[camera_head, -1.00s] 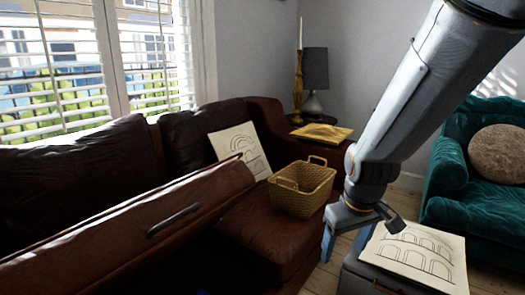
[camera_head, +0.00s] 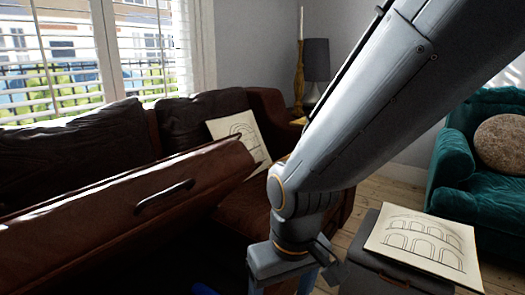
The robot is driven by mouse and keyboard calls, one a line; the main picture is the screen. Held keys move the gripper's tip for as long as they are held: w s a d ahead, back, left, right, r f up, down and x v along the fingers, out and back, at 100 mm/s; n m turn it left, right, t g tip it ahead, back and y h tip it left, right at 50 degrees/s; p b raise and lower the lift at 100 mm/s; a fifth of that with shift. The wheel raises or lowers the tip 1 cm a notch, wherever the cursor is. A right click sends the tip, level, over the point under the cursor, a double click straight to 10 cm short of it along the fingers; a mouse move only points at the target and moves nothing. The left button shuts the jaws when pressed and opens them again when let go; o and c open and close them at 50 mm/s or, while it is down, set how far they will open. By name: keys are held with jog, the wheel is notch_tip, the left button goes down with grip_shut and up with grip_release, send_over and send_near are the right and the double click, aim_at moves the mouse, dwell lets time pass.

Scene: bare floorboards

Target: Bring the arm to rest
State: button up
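My arm (camera_head: 345,125) slants from the upper right down to the lower middle of the view. My gripper (camera_head: 281,284) is at its lower end, near the bottom edge, pointing down. Its two blue-grey fingers stand apart with nothing visible between them. The fingertips are cut off or hard to see at the frame's bottom. The gripper is in front of the brown leather sofa (camera_head: 245,207) and left of a dark box with a drawing on it.
The dark box (camera_head: 365,262) bears an arch drawing (camera_head: 425,242). A teal armchair (camera_head: 455,165) with a round cushion (camera_head: 502,142) stands right. Another drawing (camera_head: 240,135) leans on the sofa. Floorboards (camera_head: 385,195) show between sofa and armchair.

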jog(key=s+a+f+n+b, duration=0.2)
jog(key=s+a, duration=0.2)
jog(key=a, duration=0.1)
jog(key=d+r+m+p, duration=0.3)
jog(key=d+r+p, duration=0.7)
jog(key=r+p, duration=0.3)
jog(key=d+r+m+h+p, duration=0.1)
jog(key=d+r+m+p, duration=0.2)
jog(key=d+r+p, duration=0.8)
notch_tip(320, 180, up, 3)
jog(key=s+p, duration=0.1)
jog(key=p, duration=0.4)
jog(key=shift+m+g+p, duration=0.35)
jog(key=shift+m+g, duration=0.05)
